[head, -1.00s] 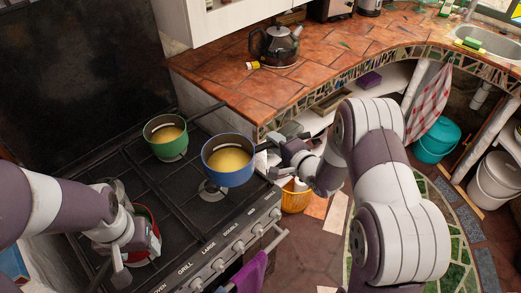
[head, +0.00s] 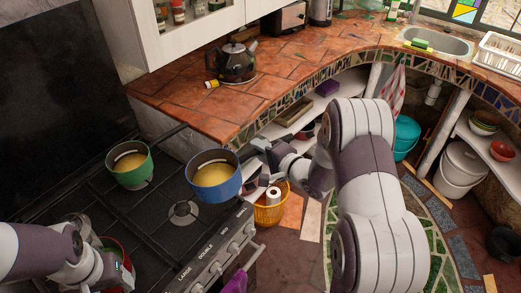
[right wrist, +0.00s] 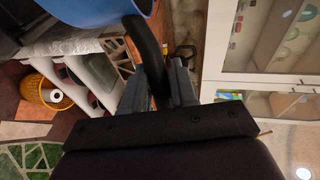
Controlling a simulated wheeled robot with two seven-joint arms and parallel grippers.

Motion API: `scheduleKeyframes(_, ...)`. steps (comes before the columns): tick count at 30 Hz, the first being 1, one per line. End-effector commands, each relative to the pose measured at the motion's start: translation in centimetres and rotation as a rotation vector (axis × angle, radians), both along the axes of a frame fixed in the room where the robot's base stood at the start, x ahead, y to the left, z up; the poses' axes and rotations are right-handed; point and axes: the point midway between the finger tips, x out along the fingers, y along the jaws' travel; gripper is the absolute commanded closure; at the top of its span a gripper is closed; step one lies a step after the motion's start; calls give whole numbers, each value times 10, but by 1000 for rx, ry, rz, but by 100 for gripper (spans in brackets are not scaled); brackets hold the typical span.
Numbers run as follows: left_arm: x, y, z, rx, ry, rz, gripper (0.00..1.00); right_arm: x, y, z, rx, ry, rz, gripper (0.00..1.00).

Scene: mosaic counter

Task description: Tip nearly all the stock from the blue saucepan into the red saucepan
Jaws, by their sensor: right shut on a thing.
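The blue saucepan (head: 220,183) holds yellow stock (head: 213,176) and looks about level, held above the hob. My right gripper (head: 262,150) is shut on its dark handle at the right. In the right wrist view the fingers (right wrist: 160,88) clasp the black handle (right wrist: 145,45), and the blue pan wall (right wrist: 75,12) shows at the top. The red saucepan (head: 127,262) sits at the lower left of the hob, mostly hidden by my left arm. My left gripper (head: 100,270) is at the red saucepan; its fingers are unclear, so I cannot tell its grip.
A green saucepan (head: 131,171) with yellow contents stands on the hob left of the blue one. A bare burner (head: 183,212) shows below the blue saucepan. A kettle (head: 237,63) stands on the tiled counter (head: 160,95). An orange basket (head: 270,212) is on the floor.

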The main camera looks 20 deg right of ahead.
Motion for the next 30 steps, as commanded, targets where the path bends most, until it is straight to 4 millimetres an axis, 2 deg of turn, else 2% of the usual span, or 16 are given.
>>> scheduleKeyframes(12,0,0,1,0,0,0,36,1,1,2,2,-5,0,100)
scheduleKeyframes(17,0,0,6,0,0,0,36,10,17,4,6,-9,31,100)
scheduleKeyframes(20,0,0,11,0,0,0,36,23,41,5,13,-16,75,100)
scheduleKeyframes(23,0,0,19,0,0,0,36,37,74,5,23,-23,129,100)
scheduleKeyframes(26,0,0,26,0,0,0,36,49,115,5,36,-32,193,100)
scheduleKeyframes(30,0,0,38,0,0,0,36,60,185,3,58,-45,293,100)
